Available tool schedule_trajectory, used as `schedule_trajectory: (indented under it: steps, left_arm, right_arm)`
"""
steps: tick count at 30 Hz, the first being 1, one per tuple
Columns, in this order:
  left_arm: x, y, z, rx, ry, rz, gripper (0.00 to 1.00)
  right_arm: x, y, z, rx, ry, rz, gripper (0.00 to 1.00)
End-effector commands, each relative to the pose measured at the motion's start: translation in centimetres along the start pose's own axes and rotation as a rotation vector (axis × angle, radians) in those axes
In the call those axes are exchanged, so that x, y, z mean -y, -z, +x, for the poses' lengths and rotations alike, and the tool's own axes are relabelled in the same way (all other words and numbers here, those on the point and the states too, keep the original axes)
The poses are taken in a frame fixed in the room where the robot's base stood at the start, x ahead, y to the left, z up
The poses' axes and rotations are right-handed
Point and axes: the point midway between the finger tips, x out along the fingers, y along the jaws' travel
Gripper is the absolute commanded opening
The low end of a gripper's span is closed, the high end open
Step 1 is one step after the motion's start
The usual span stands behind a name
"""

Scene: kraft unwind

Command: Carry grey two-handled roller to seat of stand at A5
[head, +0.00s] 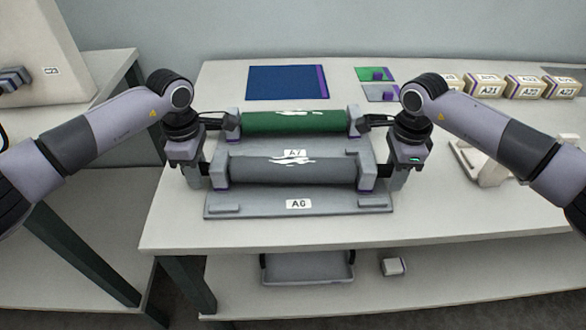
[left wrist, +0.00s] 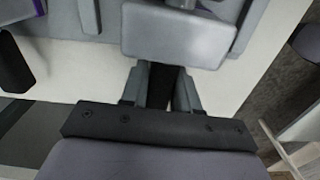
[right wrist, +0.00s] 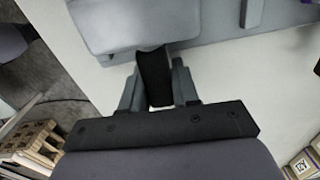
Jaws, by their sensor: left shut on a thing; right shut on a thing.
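The grey roller (head: 290,171) lies level across the front stand (head: 300,206), labelled A6, with its ends at the stand's grey end blocks. My left gripper (head: 203,176) is shut on its left black handle, which shows between the fingers in the left wrist view (left wrist: 160,84). My right gripper (head: 389,177) is shut on its right black handle, seen in the right wrist view (right wrist: 154,80). Whether the roller is fully down or slightly lifted, I cannot tell. I see no A5 label.
A green roller (head: 293,122) lies on the stand labelled A7 (head: 330,148), close behind the grey one. A blue mat (head: 287,82), small green and grey plates and several labelled boxes (head: 524,87) are further back. A white device (head: 482,163) stands right. The table's front strip is clear.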

Motion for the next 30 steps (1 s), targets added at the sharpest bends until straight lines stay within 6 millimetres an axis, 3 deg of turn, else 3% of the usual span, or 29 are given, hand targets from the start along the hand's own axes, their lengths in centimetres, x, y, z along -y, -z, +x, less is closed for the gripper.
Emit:
schedule_trajectory:
  steps: [20,30]
  left_arm:
    - [-0.1,0.0,-0.5,0.002,-0.005,-0.001,0.00]
    - [-0.1,0.0,-2.2,0.001,-0.004,-0.001,0.00]
  right_arm:
    - [0.1,0.0,-0.5,0.002,0.005,0.001,0.00]
    - [0.1,0.0,-2.2,0.002,0.004,0.001,0.00]
